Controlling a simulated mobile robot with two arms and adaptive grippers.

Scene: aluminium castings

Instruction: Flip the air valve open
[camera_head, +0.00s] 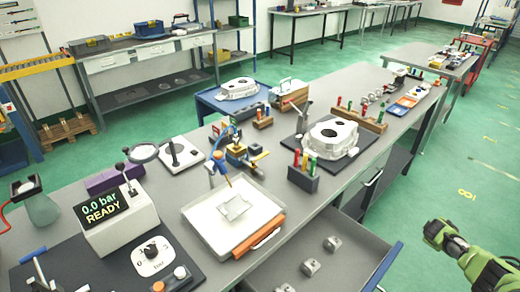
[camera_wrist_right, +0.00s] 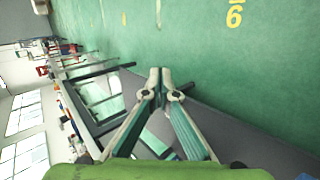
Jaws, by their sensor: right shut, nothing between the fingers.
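A lever with a blue handle (camera_head: 34,255), which looks like the air valve, stands on the dark panel at the lower left of the head view, its lower part cut off by the frame edge. The grey tester box (camera_head: 125,222) behind it reads "0.0 bar READY". A white dial plate (camera_head: 152,258) with a black knob lies to its right. My right gripper (camera_wrist_right: 160,75) is shut and empty in the right wrist view, over the green floor and far from the lever. My right arm (camera_head: 465,250) shows at the right of the head view. My left gripper is not in view.
A white tray (camera_head: 190,217) with a grey part stands mid-bench, an orange bar at its front edge. An open drawer (camera_head: 375,255) holding several small metal blocks juts out at the front. An aluminium casting (camera_head: 333,135) rests on a dark mat. Green floor at the right is free.

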